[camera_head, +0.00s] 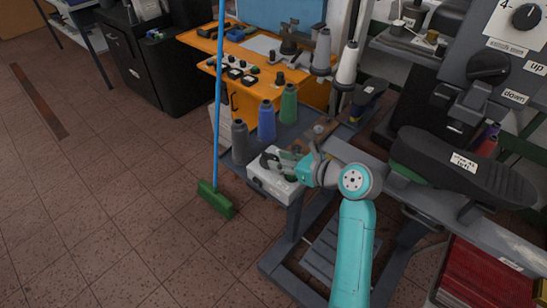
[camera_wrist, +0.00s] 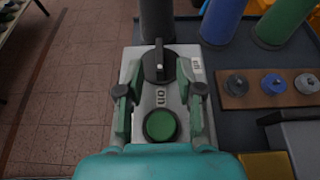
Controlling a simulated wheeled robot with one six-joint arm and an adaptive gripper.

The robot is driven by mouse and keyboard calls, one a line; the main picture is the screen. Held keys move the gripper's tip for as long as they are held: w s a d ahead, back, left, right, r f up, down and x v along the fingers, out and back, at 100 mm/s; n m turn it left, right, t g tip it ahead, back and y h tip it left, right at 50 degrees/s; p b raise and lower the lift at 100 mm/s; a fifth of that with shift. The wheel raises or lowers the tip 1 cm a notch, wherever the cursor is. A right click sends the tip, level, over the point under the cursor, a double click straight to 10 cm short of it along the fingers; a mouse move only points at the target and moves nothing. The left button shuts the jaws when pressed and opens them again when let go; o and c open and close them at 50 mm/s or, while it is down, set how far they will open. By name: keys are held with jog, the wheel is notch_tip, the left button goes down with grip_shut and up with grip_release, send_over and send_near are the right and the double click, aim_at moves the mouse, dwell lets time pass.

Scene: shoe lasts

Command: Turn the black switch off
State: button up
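The black switch (camera_wrist: 158,63) is a round rotary knob on a white box (camera_wrist: 141,58), with its pale-marked ridge lying lengthwise along the box. A label reading "on" (camera_wrist: 160,97), upside down in the wrist view, lies between the knob and a green button (camera_wrist: 160,125). A small label (camera_wrist: 196,66) right of the knob is hard to read. My gripper (camera_wrist: 159,74) is open and empty over the box, its fingers apart on either side of the knob; contact cannot be told. In the head view, my gripper (camera_head: 277,159) hides most of the switch on the box (camera_head: 272,184).
Grey, blue (camera_head: 266,121) and green (camera_head: 288,104) thread cones stand just behind the box. A wooden strip with several knobs (camera_wrist: 271,84) lies to its right. A blue-handled broom (camera_head: 216,150) stands left of the bench. A machine with a shoe last (camera_head: 462,163) is at right.

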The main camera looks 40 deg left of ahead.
aim_at(274, 158)
jog(key=shift+x, duration=1.6)
grip_shut()
jog(key=shift+w+n+g, duration=0.2)
jog(key=shift+n+g, duration=0.6)
jog(key=shift+g, duration=0.2)
jog(key=n+g, duration=0.1)
jog(key=n+g+h, duration=0.1)
jog(key=n+g, duration=0.2)
jog(key=g, duration=0.1)
jog(key=shift+w, duration=0.3)
jog(key=shift+w+a+n+g+h, duration=0.1)
jog(key=shift+n+g+h, duration=0.75)
jog(key=shift+n+g, duration=0.3)
jog(key=shift+w+a+n+g+h, duration=0.1)
jog(key=shift+n+g+h, duration=0.8)
jog(key=shift+n, duration=0.35)
jog(key=shift+n+g+h, duration=0.55)
jog(key=shift+n+h, duration=0.25)
jog(key=shift+h, duration=0.05)
